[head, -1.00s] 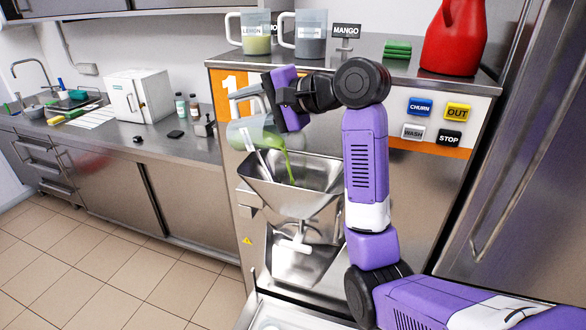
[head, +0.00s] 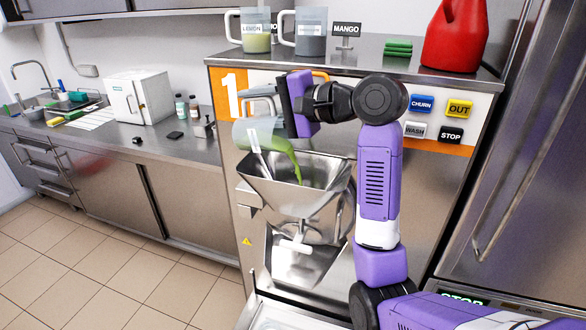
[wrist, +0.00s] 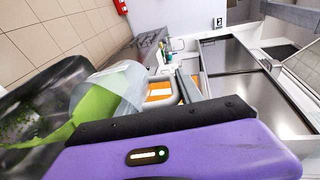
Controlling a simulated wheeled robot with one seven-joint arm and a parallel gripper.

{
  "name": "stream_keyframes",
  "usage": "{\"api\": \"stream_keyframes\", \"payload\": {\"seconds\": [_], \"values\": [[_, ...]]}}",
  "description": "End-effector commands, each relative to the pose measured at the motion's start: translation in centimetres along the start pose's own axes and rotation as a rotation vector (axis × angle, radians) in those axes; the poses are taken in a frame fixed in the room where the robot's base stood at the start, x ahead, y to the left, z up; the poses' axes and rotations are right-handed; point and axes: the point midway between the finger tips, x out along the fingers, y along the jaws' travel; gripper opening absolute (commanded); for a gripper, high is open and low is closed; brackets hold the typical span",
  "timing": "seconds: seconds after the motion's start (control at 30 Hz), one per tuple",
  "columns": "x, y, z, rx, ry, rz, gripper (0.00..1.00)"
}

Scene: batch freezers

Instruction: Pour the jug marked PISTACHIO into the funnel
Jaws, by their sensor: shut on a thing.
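My gripper (head: 284,104) is shut on the handle of a clear jug (head: 243,134) above the left side of the steel funnel (head: 268,196) on machine 1. The jug is tipped far over, with its mouth toward the funnel. A thick green stream (head: 290,158) runs from its lip down into the funnel. In the wrist view, the jug (wrist: 128,82) is beside the purple finger (wrist: 190,150), and green liquid (wrist: 95,104) leaves its mouth. The jug's label is not readable, and the funnel's bottom is hidden.
A LEMON jug (head: 256,42), a grey-filled jug (head: 310,45), a MANGO sign (head: 346,30), green cloths (head: 398,47) and a red container (head: 455,35) stand on the machine top. Buttons (head: 422,104) are at right.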

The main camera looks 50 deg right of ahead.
Motion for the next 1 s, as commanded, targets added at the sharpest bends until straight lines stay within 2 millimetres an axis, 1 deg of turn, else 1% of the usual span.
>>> {"api": "stream_keyframes", "payload": {"seconds": [0.43,1.0], "values": [[-0.43,0.28,-0.02,0.0,0.0,-0.054,0.0],[-0.76,-0.13,-0.1,0.001,0.0,-0.123,0.0]]}}
